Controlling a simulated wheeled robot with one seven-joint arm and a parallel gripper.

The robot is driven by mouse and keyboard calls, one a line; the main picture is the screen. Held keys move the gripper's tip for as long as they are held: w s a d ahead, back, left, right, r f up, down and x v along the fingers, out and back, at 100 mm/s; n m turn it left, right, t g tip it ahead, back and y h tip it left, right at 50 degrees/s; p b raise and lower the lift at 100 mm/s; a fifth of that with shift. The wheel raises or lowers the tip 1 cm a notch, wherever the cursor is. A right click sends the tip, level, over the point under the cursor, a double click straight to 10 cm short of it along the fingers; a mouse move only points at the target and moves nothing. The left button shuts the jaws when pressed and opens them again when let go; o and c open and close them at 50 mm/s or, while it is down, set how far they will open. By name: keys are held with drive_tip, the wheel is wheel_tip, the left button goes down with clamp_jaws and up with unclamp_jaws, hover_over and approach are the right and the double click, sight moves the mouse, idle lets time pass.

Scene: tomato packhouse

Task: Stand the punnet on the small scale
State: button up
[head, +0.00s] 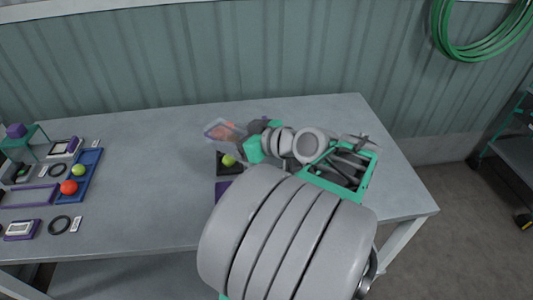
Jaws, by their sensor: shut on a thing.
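The punnet (214,128) is a clear box with reddish contents. It shows near the middle of the table, at the left end of my arm. My gripper (245,131) is shut on its right side. The punnet looks tilted; its height above the table is hard to tell. A small purple-edged device with a pale display (21,229) lies at the front left, apart from the punnet. I cannot tell whether it is the small scale. A purple piece (222,187) near the middle is partly hidden by my arm.
A dark tray (222,170) with a green tomato (228,160) lies just below the punnet. A green crate (371,178) of dark items stands at the right. A blue tray (92,172) with a red and a green tomato lies left. Table between is clear.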

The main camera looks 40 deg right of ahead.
drive_tip(key=d+f, duration=0.1)
drive_tip(key=d, duration=0.1)
drive_tip(key=w+d+f, duration=0.1)
drive_tip(key=d, duration=0.2)
drive_tip(key=d+f, duration=0.1)
drive_tip(key=d, duration=0.1)
drive_tip(key=shift+w+d+f+p, duration=0.2)
drive_tip(key=shift+w+d+p, duration=0.15)
drive_tip(key=shift+p, duration=0.05)
drive_tip(key=d+f, duration=0.3)
drive_tip(key=w+d+f, duration=0.1)
drive_tip(key=d+f, duration=0.1)
drive_tip(key=f, duration=0.1)
drive_tip(key=shift+w+d+f, duration=0.15)
drive_tip(key=shift+w+d, duration=0.05)
drive_tip(key=shift+d, duration=0.2)
drive_tip(key=shift+d+f, duration=0.1)
drive_tip(key=shift+f, duration=1.7)
drive_tip(key=o, duration=1.6)
drive_tip(key=shift+r+p, duration=0.3)
drive_tip(key=shift+p, duration=0.25)
drive_tip(key=b+v, duration=0.1)
drive_tip(key=v, duration=1.1)
